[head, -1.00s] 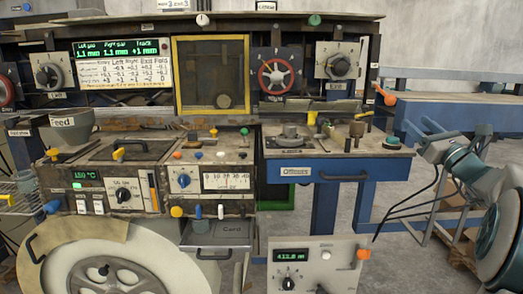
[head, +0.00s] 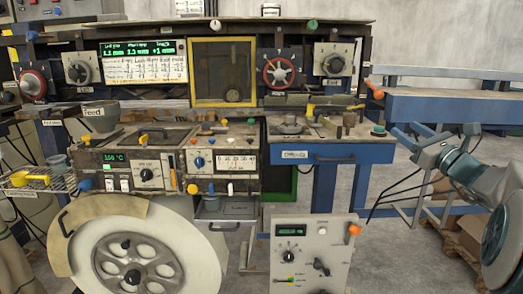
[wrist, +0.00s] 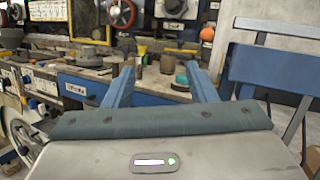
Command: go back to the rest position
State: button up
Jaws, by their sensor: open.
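My gripper (wrist: 160,85) shows in the wrist view with its two blue fingers spread apart and nothing between them. In the head view my arm (head: 455,160) is at the right, clear of the machine, and my gripper (head: 405,140) points left in front of the blue bench. The blue drawer bench (head: 340,155) shows beyond my fingers in the wrist view too. My gripper touches nothing that I can see.
The laminating machine (head: 120,165) with knobs and a readout fills the left and middle. A large reel (head: 135,262) stands at its front left. A grey control box (head: 313,245) stands low in the middle. Blue racking (head: 450,105) is behind my arm. Bare floor shows between.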

jog(key=s+a+f+n+g+p, duration=0.2)
jog(key=s+a+f+n+g, duration=0.15)
jog(key=a, duration=0.45)
jog(key=s+a+f+n+g+y+p, duration=0.1)
jog(key=s+a+f+n+g+p, duration=0.15)
jog(key=a+n+g, duration=0.35)
jog(key=s+a+f+n+g+p, duration=0.2)
jog(key=s+a+n, duration=0.15)
jog(key=a, duration=0.55)
jog(key=s+f+n+g+h+p, duration=0.2)
jog(key=s+n+h+p, duration=0.2)
jog(key=s+n, duration=0.3)
jog(key=s+f+n+g+h+p, duration=0.3)
jog(key=s+n, duration=0.5)
jog(key=s, duration=0.5)
jog(key=shift+s+f+h+p, duration=0.2)
jog(key=shift+s+h+p, duration=0.2)
jog(key=shift+h, duration=0.2)
jog(key=shift+s+d+n, duration=0.25)
jog(key=shift+s+n, duration=0.05)
jog(key=shift+n, duration=0.1)
jog(key=shift+c, duration=0.3)
jog(key=shift+s+d+f+h, duration=0.1)
jog(key=shift+s+d+h, duration=0.05)
jog(key=shift+h, duration=0.15)
jog(key=shift+c, duration=1.4)
jog(key=shift+n, duration=0.3)
